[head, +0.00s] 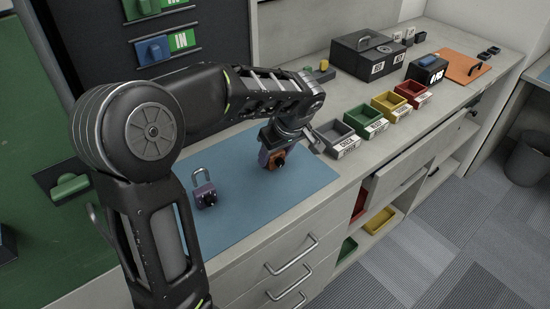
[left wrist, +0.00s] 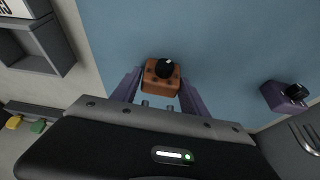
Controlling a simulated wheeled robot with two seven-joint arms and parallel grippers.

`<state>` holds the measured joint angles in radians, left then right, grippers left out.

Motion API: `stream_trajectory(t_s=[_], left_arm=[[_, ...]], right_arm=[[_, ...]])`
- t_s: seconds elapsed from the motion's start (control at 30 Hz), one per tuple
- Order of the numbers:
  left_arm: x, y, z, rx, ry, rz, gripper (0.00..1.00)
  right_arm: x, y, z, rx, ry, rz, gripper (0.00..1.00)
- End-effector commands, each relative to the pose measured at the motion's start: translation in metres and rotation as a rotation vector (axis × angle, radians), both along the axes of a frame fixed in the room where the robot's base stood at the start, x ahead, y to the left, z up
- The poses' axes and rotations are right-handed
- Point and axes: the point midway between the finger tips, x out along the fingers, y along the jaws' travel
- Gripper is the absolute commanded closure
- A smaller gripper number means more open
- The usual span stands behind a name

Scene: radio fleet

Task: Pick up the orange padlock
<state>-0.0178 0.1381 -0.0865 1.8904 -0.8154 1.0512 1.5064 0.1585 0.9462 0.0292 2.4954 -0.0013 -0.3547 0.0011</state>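The orange padlock (head: 277,160) is at the right part of the blue mat (head: 240,209), with a black dial on its face. My left gripper (head: 271,157) points down over it, with a purple finger beside the padlock. In the left wrist view the orange padlock (left wrist: 157,84) sits between the two purple fingertips (left wrist: 162,82), with hardly any gap on either side. Whether the fingers press on it, and whether it is off the mat, I cannot tell. My right gripper is not in view.
A purple padlock (head: 205,196) stands on the mat to the left; it also shows in the left wrist view (left wrist: 277,97). Grey (head: 336,138), green (head: 366,127), yellow (head: 390,108) and red bins line the counter at right. Black boxes stand behind them.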

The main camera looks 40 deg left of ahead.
Motion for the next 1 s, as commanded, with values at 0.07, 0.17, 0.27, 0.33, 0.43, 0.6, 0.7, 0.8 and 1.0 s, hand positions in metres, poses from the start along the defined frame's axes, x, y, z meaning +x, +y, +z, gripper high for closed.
stream_trajectory(t_s=[0.07, 0.17, 0.27, 0.33, 0.43, 0.6, 0.7, 0.8, 1.0], left_arm=[[0.0, 0.0, 0.0, 0.0, 0.0, 0.0, 0.55], [0.0, 0.0, 0.0, 0.0, 0.0, 0.0, 0.63], [0.0, 0.0, 0.0, 0.0, 0.0, 0.0, 0.72], [0.0, 0.0, 0.0, 0.0, 0.0, 0.0, 0.77], [0.0, 0.0, 0.0, 0.0, 0.0, 0.0, 0.86], [0.0001, 0.0, 0.0, 0.0, 0.0, 0.0, 0.99], [0.0001, 0.0, 0.0, 0.0, 0.0, 0.0, 1.0], [0.0004, 0.0, 0.0007, 0.001, -0.001, 0.0, 1.0], [0.0004, 0.0, 0.0012, 0.0, -0.002, -0.001, 1.0]], right_arm=[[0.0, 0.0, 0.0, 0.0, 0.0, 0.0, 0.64], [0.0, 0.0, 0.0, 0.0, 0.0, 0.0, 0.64], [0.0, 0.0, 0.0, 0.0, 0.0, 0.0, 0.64], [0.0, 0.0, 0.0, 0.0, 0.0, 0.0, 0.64], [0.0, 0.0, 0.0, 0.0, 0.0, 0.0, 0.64], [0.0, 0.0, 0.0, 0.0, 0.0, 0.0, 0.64], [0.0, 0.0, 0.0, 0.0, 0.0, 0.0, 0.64], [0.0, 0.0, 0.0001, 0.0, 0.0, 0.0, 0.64], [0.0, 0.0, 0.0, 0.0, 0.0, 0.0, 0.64]])
